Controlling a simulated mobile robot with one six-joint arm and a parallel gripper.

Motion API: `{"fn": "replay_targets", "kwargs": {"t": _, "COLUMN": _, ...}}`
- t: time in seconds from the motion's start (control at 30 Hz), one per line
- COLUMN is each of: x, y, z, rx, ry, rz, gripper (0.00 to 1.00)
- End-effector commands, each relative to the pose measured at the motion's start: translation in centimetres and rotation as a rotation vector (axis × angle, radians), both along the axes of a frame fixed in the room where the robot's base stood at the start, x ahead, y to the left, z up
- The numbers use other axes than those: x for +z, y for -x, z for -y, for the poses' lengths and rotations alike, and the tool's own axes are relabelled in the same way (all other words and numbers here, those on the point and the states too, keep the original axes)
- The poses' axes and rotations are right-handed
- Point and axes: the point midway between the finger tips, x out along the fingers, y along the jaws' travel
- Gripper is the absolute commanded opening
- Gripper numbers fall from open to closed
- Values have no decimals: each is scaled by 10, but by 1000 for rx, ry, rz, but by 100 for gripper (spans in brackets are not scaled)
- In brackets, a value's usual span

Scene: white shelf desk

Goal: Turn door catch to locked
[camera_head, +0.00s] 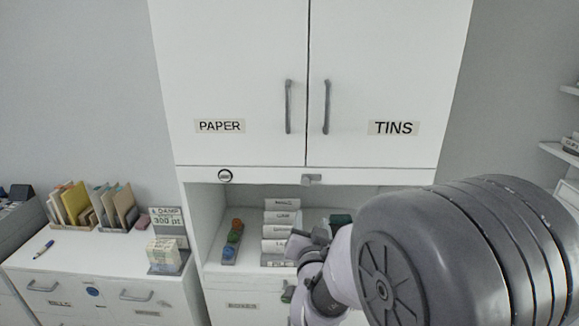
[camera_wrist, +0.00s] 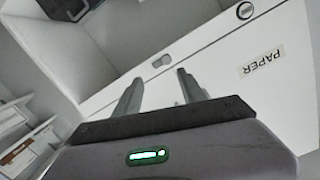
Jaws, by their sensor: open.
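The door catch (camera_head: 312,179) is a small grey piece on the white rail under the double doors, just right of the seam between them. It looks roughly horizontal in the head view. In the wrist view the catch (camera_wrist: 161,61) shows small, ahead of and between my fingertips. My gripper (camera_head: 303,244) is below the catch in the head view, in front of the open shelf, apart from it. In the wrist view my gripper (camera_wrist: 156,85) has its two fingers spread with nothing between them.
The left door reads PAPER (camera_head: 220,126) and the right TINS (camera_head: 393,128), with vertical handles (camera_head: 289,107) beside the seam. A round dark-ringed piece (camera_head: 225,176) is on the rail's left. Labelled boxes (camera_head: 282,218) and a tray of coloured things (camera_head: 232,242) stand on the shelf below.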

Motion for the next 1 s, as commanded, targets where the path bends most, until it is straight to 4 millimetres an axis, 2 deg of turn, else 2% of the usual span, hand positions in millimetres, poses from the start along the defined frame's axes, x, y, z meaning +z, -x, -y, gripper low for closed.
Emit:
{"fn": "replay_targets", "kwargs": {"t": 0.1, "x": 0, "y": -9, "z": -7, "rx": 0, "ry": 63, "rz": 76, "gripper": 48}}
{"fn": "replay_targets", "kwargs": {"t": 0.27, "x": 0, "y": -23, "z": -7, "rx": 0, "ry": 83, "rz": 105, "gripper": 48}}
{"fn": "replay_targets", "kwargs": {"t": 0.7, "x": 1, "y": -148, "z": 9, "rx": 1, "ry": 85, "rz": 104, "gripper": 48}}
{"fn": "replay_targets", "kwargs": {"t": 0.83, "x": 0, "y": -170, "z": 11, "rx": 2, "ry": 85, "rz": 104, "gripper": 48}}
{"fn": "replay_targets", "kwargs": {"t": 1.0, "x": 0, "y": -182, "z": 13, "rx": 3, "ry": 85, "rz": 104, "gripper": 48}}
